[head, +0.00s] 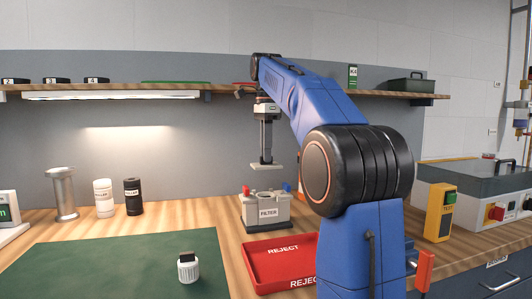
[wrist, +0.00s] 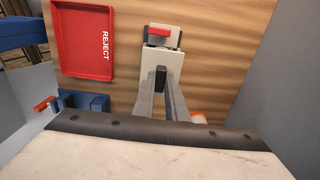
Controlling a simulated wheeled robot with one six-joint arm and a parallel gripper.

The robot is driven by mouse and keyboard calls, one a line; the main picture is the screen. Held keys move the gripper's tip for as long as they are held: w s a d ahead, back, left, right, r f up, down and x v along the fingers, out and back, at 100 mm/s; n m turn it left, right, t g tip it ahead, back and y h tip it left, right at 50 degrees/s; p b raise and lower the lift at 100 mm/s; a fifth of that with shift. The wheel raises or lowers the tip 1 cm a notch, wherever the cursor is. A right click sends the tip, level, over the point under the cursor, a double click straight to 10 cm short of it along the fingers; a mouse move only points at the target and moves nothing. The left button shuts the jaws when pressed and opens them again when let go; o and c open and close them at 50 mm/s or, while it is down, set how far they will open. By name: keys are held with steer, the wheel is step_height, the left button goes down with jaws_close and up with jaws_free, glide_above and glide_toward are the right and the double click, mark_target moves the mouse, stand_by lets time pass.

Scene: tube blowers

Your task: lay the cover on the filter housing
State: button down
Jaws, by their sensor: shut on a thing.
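The filter housing (head: 265,213) is a grey box marked FILTER, standing upright on the wooden bench near the middle of the head view. It has a red part at its upper left and a blue one at its upper right. My gripper (head: 266,159) points down above it, shut on the cover (head: 267,167), a thin pale plate held roughly level. A clear gap shows between cover and housing. In the wrist view my gripper's fingers (wrist: 162,73) meet the pale cover (wrist: 168,60), which hides most of the housing; a red part (wrist: 158,31) shows beyond it.
A red REJECT tray (head: 280,262) lies in front of the housing. A green mat (head: 110,265) with a small white jar (head: 188,268) is at left. A yellow TEST box (head: 440,213) stands right. A shelf (head: 150,90) runs behind my arm.

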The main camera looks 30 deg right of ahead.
mark_target(266, 164)
steer(key=shift+f, duration=2.25)
steer(key=shift+f, duration=2.2)
steer(key=shift+a, duration=0.1)
steer(key=c, duration=1.7)
jaws_free()
step_height(266, 164, up, 11)
steer(key=shift+w+r, duration=0.1)
steer(key=shift+r, duration=0.45)
